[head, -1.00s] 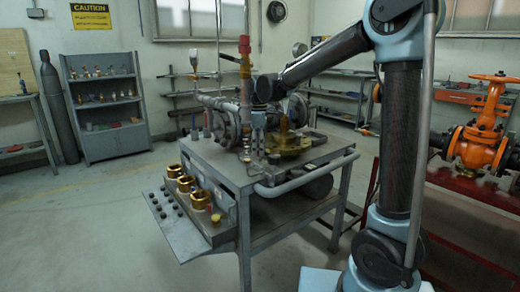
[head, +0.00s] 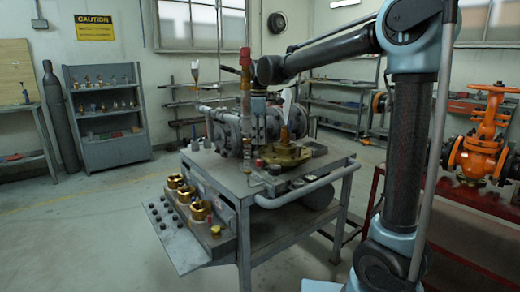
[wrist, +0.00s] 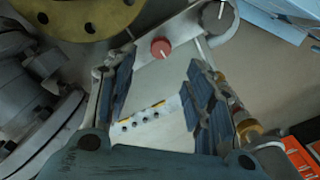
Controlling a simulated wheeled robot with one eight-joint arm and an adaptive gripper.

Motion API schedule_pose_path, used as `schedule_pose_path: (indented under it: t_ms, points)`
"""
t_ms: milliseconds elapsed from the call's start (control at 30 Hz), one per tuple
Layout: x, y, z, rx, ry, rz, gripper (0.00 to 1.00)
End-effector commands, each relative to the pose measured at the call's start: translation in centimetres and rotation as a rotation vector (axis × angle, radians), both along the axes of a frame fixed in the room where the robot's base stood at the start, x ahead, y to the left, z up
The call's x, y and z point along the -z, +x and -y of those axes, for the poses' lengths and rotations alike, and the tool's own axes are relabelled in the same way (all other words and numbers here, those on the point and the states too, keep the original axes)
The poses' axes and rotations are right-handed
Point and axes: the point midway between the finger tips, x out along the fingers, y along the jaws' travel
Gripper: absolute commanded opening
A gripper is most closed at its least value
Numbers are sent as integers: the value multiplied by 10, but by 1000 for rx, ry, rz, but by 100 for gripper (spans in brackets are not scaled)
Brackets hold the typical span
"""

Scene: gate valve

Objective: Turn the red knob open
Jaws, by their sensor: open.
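The red knob (wrist: 161,48) is a small round cap in the wrist view. It lies on a light grey strip, just beyond and between my fingertips, with a gap to both fingers. It also shows as a small red spot in the head view (head: 259,163), at the front of the grey bench. My gripper (wrist: 162,66) is open and empty, with dark ribbed pads on both fingers. In the head view my gripper (head: 257,108) hangs from the arm above the bench; its fingertips are hard to make out there.
A yellow flanged valve body (head: 288,153) stands beside the knob on the bench (head: 215,165), with grey flanged piping (head: 228,130) behind. A round grey knob (wrist: 217,16) is near the red one. A grey pipe (head: 305,187) runs along the bench's front edge.

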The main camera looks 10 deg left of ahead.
Motion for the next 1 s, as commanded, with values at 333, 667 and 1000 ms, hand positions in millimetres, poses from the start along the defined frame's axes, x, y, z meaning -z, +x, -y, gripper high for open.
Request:
schedule_pose_path:
  t_ms: [333,667,1000]
  points:
    - [-26,0,0,0,0,0,48]
    - [-26,0,2,5,0,0,48]
    - [-18,-11,95,247,20,21,48]
